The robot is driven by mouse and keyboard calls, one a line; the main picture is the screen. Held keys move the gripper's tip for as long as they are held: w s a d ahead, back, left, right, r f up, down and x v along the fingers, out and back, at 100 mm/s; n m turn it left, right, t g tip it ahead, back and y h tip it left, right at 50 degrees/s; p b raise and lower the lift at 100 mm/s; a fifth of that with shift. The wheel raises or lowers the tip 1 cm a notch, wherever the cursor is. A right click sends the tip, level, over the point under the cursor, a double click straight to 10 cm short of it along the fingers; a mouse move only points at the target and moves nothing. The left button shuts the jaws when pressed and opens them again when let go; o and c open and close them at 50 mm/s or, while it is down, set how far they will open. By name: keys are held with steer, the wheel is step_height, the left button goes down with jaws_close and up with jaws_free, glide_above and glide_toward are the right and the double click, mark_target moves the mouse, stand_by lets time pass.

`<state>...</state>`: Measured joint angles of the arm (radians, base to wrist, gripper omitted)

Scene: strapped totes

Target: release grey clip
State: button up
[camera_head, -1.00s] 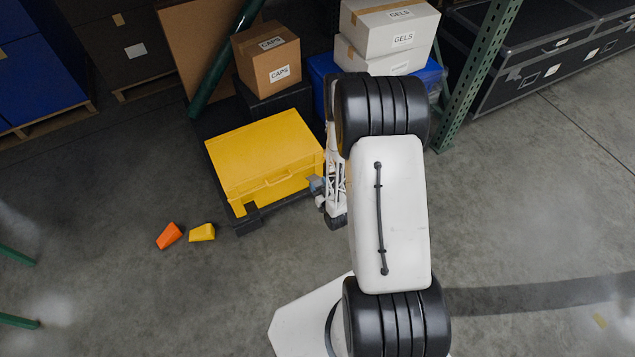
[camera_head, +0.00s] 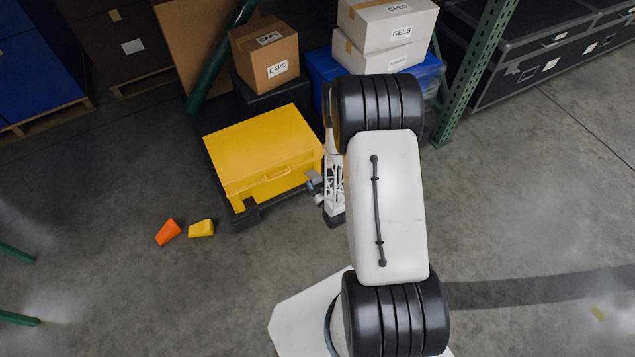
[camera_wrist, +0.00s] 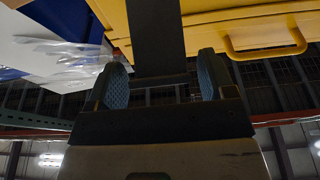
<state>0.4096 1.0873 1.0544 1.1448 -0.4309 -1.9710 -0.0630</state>
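The yellow tote (camera_head: 262,150) sits on a dark base in the head view, with its handle facing front. Its yellow side and handle show at the top of the wrist view (camera_wrist: 225,25). A dark grey flat piece (camera_wrist: 155,38), which looks like the clip or its strap, runs down between my fingers in the wrist view. My gripper (camera_wrist: 162,80) has its two blue-padded fingers spread on either side of this piece. A gap shows at the right finger; contact at the left finger is unclear. In the head view my gripper (camera_head: 315,183) is at the tote's right end, partly hidden by my arm.
A black corner piece (camera_head: 246,212) is at the tote's front left. An orange block (camera_head: 168,232) and a yellow block (camera_head: 201,228) lie on the floor. A CAPS carton (camera_head: 265,55) and a green rack post (camera_head: 470,75) stand behind.

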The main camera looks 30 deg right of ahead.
steer(key=shift+s+f, duration=0.1)
steer(key=shift+s, duration=0.1)
steer(key=shift+v, duration=3.75)
